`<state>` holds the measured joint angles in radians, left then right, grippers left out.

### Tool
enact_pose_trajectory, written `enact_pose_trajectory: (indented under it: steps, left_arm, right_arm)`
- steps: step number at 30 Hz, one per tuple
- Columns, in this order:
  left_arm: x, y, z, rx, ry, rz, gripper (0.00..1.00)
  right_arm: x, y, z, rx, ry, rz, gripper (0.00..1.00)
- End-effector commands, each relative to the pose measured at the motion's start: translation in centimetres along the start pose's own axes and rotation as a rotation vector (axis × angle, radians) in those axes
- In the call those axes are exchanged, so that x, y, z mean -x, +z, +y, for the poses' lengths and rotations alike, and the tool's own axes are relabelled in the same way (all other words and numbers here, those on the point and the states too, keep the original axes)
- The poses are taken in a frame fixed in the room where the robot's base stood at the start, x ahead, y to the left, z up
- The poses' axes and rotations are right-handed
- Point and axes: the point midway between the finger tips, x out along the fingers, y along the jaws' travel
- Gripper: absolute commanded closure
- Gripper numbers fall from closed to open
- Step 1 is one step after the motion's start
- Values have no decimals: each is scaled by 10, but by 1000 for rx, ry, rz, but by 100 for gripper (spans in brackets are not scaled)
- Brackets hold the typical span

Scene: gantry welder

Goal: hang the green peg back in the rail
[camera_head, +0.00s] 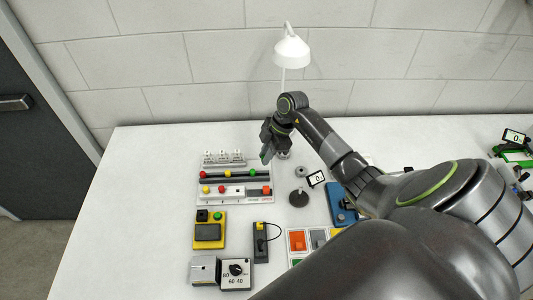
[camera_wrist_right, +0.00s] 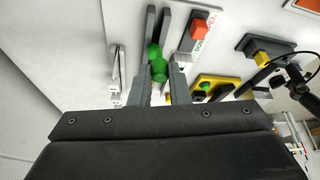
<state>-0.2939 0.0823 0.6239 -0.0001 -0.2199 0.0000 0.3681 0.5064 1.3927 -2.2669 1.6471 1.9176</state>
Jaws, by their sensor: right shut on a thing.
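My right gripper (camera_head: 267,150) hangs above the back right corner of the white panel (camera_head: 232,200). In the right wrist view its two fingers (camera_wrist_right: 158,84) are shut on the green peg (camera_wrist_right: 159,73), whose rounded green end shows between them. A second green rounded shape (camera_wrist_right: 153,52) shows just beyond it; I cannot tell whether it belongs to the peg. A dark rail (camera_head: 236,176) with coloured knobs runs across the panel. A pale rack (camera_head: 223,159) with small upright parts stands behind it. The peg appears apart from both. My left gripper is out of view.
A yellow box (camera_head: 209,232), a dial box (camera_head: 236,272) and a yellow-black cabled device (camera_head: 261,240) stand in front of the panel. A dark round disc (camera_head: 299,198) and a small display (camera_head: 316,179) lie to the right. A white lamp (camera_head: 291,50) stands behind. The table's left side is clear.

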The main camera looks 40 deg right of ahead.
Motion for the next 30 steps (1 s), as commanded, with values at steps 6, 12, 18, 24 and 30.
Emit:
enact_pose_trajectory:
  steps: [6, 12, 18, 24, 30]
  left_arm:
    - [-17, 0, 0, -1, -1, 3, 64]
    - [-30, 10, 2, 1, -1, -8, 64]
    - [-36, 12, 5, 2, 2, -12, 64]
    - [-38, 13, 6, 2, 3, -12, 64]
    - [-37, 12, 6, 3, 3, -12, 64]
  right_arm:
    - [-15, 6, 0, 1, 0, 0, 100]
    - [-27, 11, 0, 1, 1, 0, 100]
    - [-37, 15, 0, 1, -1, 0, 100]
    - [-41, 17, 0, 2, 0, 0, 100]
    - [-41, 17, 0, 2, 0, 0, 100]
